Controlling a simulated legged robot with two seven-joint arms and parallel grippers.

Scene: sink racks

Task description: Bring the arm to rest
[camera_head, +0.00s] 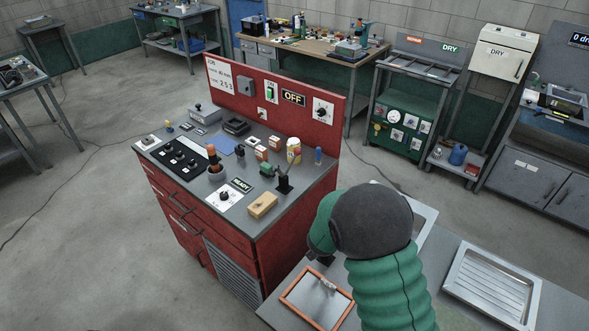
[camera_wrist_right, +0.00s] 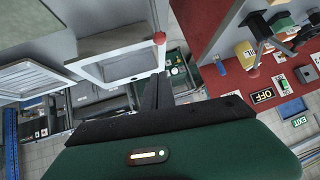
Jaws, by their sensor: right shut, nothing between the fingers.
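My right arm (camera_head: 385,255), green with a dark grey joint cover, comes in from the bottom of the head view and stands over the grey sink counter. My right gripper (camera_wrist_right: 157,92) shows in the right wrist view as dark fingers shut together with nothing between them. In the head view the arm hides most of it. My left arm and gripper are not in view.
A white basin (camera_head: 425,218) is partly hidden behind my arm. A ridged white drainer (camera_head: 492,279) lies to its right. An orange-framed tray (camera_head: 292,300) lies left of the arm. A red cabinet (camera_head: 267,229) with cluttered top stands close by. Open floor lies beyond.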

